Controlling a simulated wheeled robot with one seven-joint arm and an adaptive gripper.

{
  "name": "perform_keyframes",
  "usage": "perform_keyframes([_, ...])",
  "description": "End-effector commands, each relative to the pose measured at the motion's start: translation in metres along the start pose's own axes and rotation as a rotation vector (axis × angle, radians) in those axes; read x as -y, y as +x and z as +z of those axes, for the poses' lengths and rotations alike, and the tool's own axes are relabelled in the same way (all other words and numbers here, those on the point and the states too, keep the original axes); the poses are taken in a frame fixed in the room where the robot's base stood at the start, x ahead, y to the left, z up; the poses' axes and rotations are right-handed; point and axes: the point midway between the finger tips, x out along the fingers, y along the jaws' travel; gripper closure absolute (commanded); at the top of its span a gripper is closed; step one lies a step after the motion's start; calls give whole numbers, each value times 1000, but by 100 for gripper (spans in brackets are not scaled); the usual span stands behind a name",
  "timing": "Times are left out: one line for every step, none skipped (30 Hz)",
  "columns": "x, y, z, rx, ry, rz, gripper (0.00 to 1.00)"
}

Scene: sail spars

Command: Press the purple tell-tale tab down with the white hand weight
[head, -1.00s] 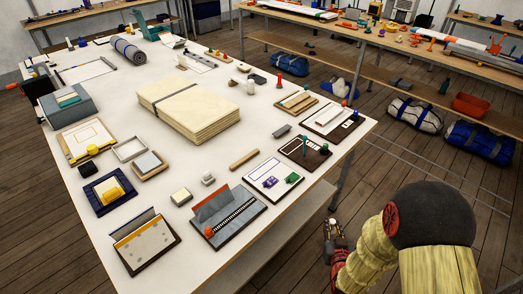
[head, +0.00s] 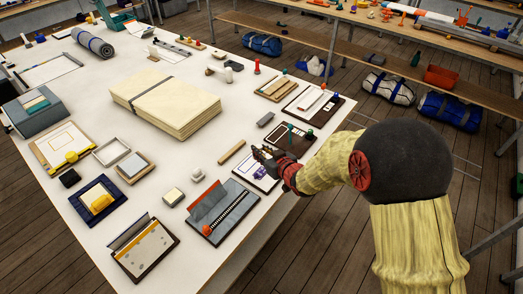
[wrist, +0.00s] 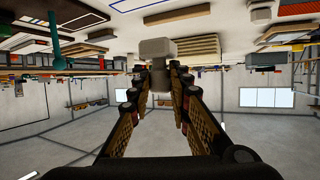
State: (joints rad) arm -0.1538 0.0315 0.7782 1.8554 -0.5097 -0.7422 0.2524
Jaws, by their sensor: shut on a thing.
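My gripper (head: 264,156) is over the white board (head: 243,169) near the table's right edge in the head view. The purple tab (head: 260,173) shows just below the fingers there; the green piece on that board is hidden behind my gripper. In the wrist view, my gripper (wrist: 166,78) is shut on the white hand weight (wrist: 157,48), a pale block with a narrower stem between the fingertips. The weight is hard to make out in the head view. I cannot tell its gap to the tab.
A wooden strip (head: 231,152) and a small pale knobbed piece (head: 197,174) lie left of my gripper. A dark board with a teal peg (head: 291,132) stands close behind. A hinged tray with an orange knob (head: 207,230) is in front.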

Motion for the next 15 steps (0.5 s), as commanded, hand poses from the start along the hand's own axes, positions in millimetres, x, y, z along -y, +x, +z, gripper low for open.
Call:
perform_keyframes([0, 1, 2, -1, 0, 0, 100])
perform_keyframes([0, 2, 4, -1, 0, 0, 100])
perform_keyframes([0, 3, 6, -1, 0, 0, 100])
perform_keyframes([0, 4, 8, -1, 0, 0, 100])
perform_keyframes([0, 4, 10, -2, 0, 0, 100])
perform_keyframes([0, 6, 14, -2, 0, 0, 100])
perform_keyframes([0, 7, 16, -2, 0, 0, 100])
perform_keyframes([0, 8, 19, -2, 0, 1, 100])
perform_keyframes([0, 9, 22, -3, 0, 1, 100])
perform_keyframes([0, 10, 25, -3, 0, 1, 100])
perform_keyframes([0, 12, 28, -3, 0, 1, 100])
perform_keyframes([0, 13, 32, -3, 1, 1, 100])
perform_keyframes([-1, 15, 35, -2, 1, 1, 100])
perform_keyframes([-1, 16, 38, -2, 1, 1, 100])
perform_keyframes([-1, 17, 42, -2, 1, 1, 100])
